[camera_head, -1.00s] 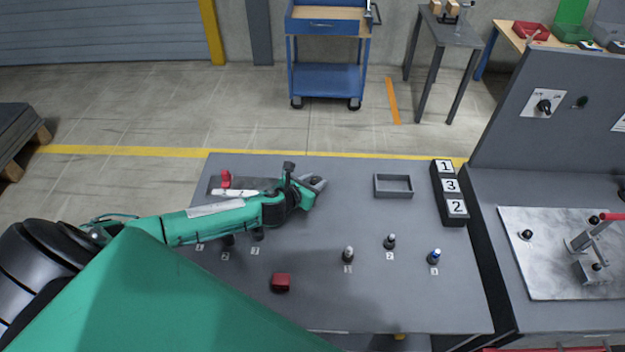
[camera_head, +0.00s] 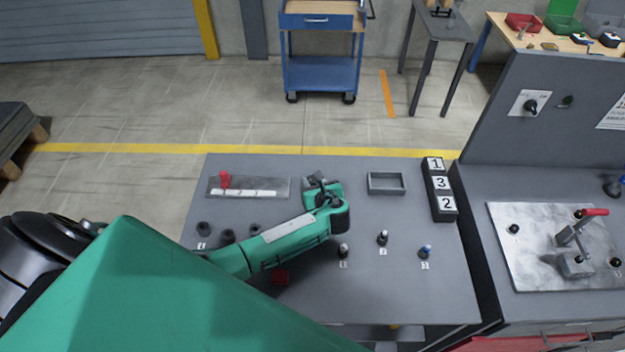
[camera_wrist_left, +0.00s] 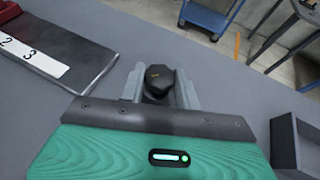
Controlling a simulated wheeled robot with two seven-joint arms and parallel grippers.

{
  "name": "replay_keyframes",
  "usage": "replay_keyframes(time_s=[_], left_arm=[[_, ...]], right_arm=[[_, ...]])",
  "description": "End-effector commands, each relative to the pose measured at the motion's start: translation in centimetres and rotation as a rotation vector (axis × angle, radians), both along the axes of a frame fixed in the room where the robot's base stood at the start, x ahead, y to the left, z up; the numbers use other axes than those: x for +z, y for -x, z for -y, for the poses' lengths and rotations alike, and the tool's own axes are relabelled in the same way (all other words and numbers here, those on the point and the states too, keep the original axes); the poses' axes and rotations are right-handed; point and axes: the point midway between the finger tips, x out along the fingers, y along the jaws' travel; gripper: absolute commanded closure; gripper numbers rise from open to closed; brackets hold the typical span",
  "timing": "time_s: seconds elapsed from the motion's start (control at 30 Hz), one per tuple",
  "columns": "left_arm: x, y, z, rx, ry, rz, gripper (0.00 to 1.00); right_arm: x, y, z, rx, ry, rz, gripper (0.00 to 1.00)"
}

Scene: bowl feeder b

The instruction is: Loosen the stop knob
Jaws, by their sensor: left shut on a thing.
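A black faceted knob, which I take for the stop knob (camera_wrist_left: 158,76), stands between the two grey fingers of my left gripper (camera_wrist_left: 160,90) in the left wrist view. The gripper is shut on it, with a finger on each side. In the head view my left gripper (camera_head: 318,184) is at the back middle of the grey table, and the knob is mostly hidden by it. My right gripper is not in view.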

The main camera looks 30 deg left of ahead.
Motion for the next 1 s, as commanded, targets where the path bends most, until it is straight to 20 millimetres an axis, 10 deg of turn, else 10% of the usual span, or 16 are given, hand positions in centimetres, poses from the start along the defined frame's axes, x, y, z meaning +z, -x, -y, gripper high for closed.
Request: replay_keyframes(time_s=[1.0], left_arm=[[-0.11, -0.39, 0.22, 0.316, 0.000, -0.001, 0.90]], right_arm=[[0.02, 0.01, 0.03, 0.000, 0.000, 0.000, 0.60]])
